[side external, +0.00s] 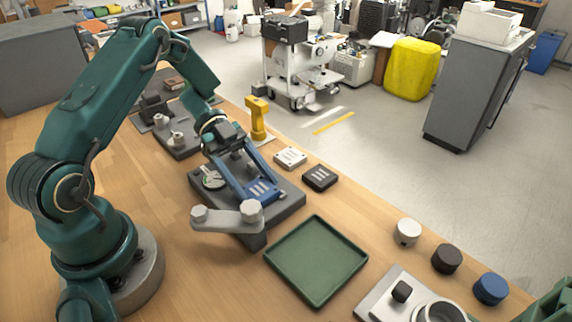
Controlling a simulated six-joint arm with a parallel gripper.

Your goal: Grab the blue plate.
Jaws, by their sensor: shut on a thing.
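The blue plate (263,189) with white slots lies at the dark fixture block (286,203). My gripper (257,191) reaches down over the block, with its two long blue fingers on either side of the plate. It is shut on the blue plate. I cannot tell whether the plate touches the block or is slightly raised. The fingers hide part of the plate's edges.
A white plate (290,157) and a black plate (319,179) lie right of the block. A grey two-knob bracket (228,219) stands in front. An empty green tray (316,260) is nearby. White (407,232), black (447,259) and blue (490,289) knobs sit along the edge.

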